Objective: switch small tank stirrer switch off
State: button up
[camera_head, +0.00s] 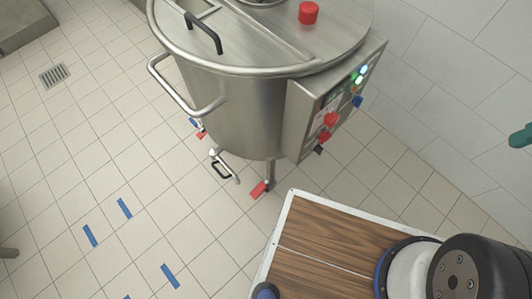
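A steel tank (225,100) with a lid stands on legs at the top middle. A control box (297,118) is fixed to its right side. Its slanted face carries lit white and green lights (361,73), a red knob (331,119), another red knob (324,137), a blue knob (357,101) and a black knob (319,149). I cannot tell which of them is the stirrer switch, nor read the labels or switch positions. My gripper is not in view; only parts of my own arm show at the bottom right.
The tank lid has a black handle (203,33) and a red cap (308,13). A curved steel rail (188,108) sticks out on the tank's left. A wood-topped surface (310,262) lies at the bottom. The tiled floor on the left is mostly clear, with blue tape marks (90,236).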

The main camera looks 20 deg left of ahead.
aim_at(318, 149)
jog(key=u, duration=0.6)
jog(key=k, duration=1.05)
jog(key=u, duration=0.45)
jog(key=i, duration=0.55)
jog(key=u, duration=0.3)
